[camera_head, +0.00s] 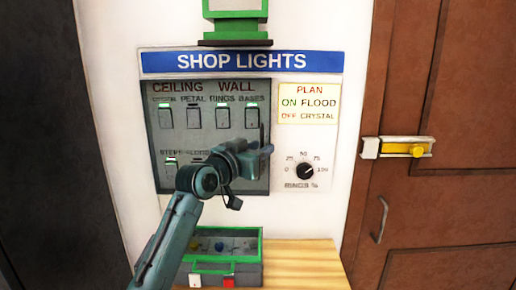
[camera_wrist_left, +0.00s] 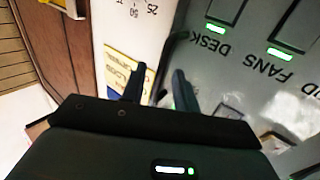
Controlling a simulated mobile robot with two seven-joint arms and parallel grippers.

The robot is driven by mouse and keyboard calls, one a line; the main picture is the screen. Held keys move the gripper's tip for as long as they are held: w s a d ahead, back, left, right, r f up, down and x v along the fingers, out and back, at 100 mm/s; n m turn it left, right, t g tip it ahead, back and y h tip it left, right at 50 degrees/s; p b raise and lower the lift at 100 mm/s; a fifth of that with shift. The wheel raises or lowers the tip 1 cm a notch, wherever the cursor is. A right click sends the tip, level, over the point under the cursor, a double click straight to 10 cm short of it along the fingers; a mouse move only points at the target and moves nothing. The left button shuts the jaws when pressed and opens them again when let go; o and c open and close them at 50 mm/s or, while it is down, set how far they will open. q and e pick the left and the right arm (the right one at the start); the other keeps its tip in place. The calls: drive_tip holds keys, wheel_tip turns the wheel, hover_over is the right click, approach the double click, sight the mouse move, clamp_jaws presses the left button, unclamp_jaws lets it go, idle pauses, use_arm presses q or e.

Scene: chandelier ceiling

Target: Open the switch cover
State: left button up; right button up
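The switch panel (camera_head: 207,143) under the blue SHOP LIGHTS sign is grey, with labelled switches. A greyish, see-through cover (camera_head: 238,90) appears to lie flat over it, shut. A dark upright bar, perhaps its handle, shows at the panel's right edge (camera_head: 262,135). My left gripper (camera_head: 267,150) is in front of the panel's lower right edge and hides some lower switches. In the left wrist view its fingers (camera_wrist_left: 158,84) are apart, with the panel's dark rim (camera_wrist_left: 168,52) seen between them. I cannot tell whether they touch anything. My right gripper is out of view.
Right of the panel are a yellowish note (camera_head: 309,104) and a dial (camera_head: 306,171). A green-rimmed box (camera_head: 220,268) stands below on a wooden surface (camera_head: 300,265). A brown door (camera_head: 440,200) with a yellow latch (camera_head: 404,149) is at the right.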

use_arm(q)
clamp_jaws()
idle(0.6)
